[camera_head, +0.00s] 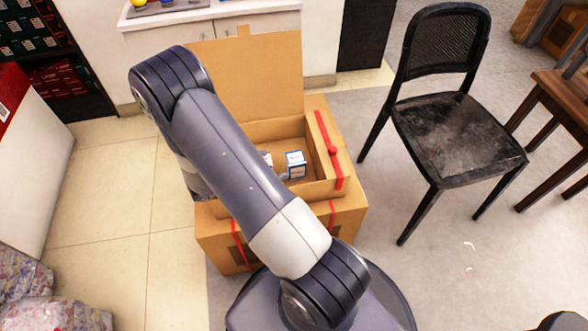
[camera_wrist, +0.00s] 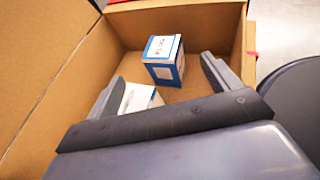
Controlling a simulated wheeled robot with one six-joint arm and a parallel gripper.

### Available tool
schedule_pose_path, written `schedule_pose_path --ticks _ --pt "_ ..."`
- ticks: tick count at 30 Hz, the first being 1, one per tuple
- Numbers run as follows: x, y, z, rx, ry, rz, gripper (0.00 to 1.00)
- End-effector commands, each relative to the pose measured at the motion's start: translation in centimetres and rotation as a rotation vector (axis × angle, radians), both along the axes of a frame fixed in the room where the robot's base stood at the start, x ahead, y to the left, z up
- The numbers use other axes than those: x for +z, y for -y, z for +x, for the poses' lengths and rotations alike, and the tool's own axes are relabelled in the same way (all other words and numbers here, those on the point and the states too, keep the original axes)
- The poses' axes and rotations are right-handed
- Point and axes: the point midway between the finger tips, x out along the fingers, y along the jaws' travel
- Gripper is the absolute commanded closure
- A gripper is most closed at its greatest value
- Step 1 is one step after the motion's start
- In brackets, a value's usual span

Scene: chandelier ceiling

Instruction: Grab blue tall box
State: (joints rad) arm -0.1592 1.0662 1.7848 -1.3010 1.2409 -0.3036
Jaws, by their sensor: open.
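A white box with blue edges (camera_head: 295,166) stands inside an open cardboard carton (camera_head: 322,160). In the wrist view the same blue-edged box (camera_wrist: 161,73) stands upright beyond and between my fingers, with dark print on its top. A second white box (camera_wrist: 138,97) is nearer, partly hidden by my left finger and the gripper body. Its edge also shows beside my arm in the head view (camera_head: 267,157). My gripper (camera_wrist: 162,70) is open, its fingers wide apart inside the carton with nothing held.
The carton's raised flap (camera_head: 250,75) stands at its back, and red ribbon (camera_head: 330,150) runs down its right side. A black chair (camera_head: 455,130) stands to the right. A white cabinet (camera_head: 315,40) is behind.

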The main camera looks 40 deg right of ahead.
Motion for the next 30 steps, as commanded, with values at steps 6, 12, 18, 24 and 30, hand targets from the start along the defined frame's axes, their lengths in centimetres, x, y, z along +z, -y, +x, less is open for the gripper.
schedule_pose_path --ticks 6,12,18,24,30 --pt "-1.2 1.7 -0.1 -0.004 -0.001 0.0 0.15" --pt "-1.9 3.7 -0.2 -0.004 -0.001 0.0 0.15" --pt "-2.8 6.3 -0.4 -0.004 0.0 0.001 0.15" --pt "-3.0 7.1 -0.3 -0.001 0.001 0.0 0.15" --pt "-2.9 7.0 -0.3 0.0 0.0 0.0 0.2"
